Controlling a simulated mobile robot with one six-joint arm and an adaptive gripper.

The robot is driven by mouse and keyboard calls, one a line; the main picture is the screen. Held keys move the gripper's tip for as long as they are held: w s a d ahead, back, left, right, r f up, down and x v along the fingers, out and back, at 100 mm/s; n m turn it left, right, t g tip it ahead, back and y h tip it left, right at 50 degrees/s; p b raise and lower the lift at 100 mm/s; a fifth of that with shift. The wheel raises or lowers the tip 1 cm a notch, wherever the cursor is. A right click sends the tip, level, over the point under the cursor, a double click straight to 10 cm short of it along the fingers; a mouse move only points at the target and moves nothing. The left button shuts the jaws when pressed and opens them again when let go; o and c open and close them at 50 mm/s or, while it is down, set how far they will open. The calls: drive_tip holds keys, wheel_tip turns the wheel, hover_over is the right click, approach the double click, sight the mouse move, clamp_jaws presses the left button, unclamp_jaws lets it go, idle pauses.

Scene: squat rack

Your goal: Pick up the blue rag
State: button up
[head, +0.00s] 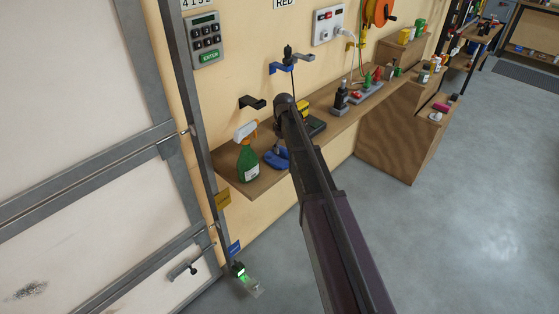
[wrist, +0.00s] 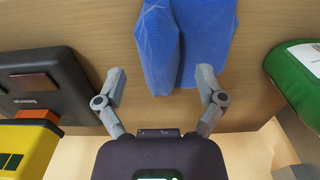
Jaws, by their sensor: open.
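The blue rag (wrist: 185,40) lies folded on the wooden shelf, at the top middle of the wrist view. In the head view the blue rag (head: 275,159) shows beside a green spray bottle, partly behind my arm. My gripper (wrist: 161,72) is open and empty, its two fingers spread. In the wrist view the near end of the rag shows between the fingertips. I cannot tell how high the fingers are above the shelf. In the head view my arm hides my gripper.
A dark box (wrist: 45,85) and a yellow item (wrist: 25,145) are on the other side.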

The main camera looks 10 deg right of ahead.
drive_tip(key=shift+f+b, duration=0.45)
drive_tip(key=shift+f, duration=0.3)
drive_tip(key=shift+f, duration=0.2)
idle(0.7)
drive_tip(key=c, duration=1.1)
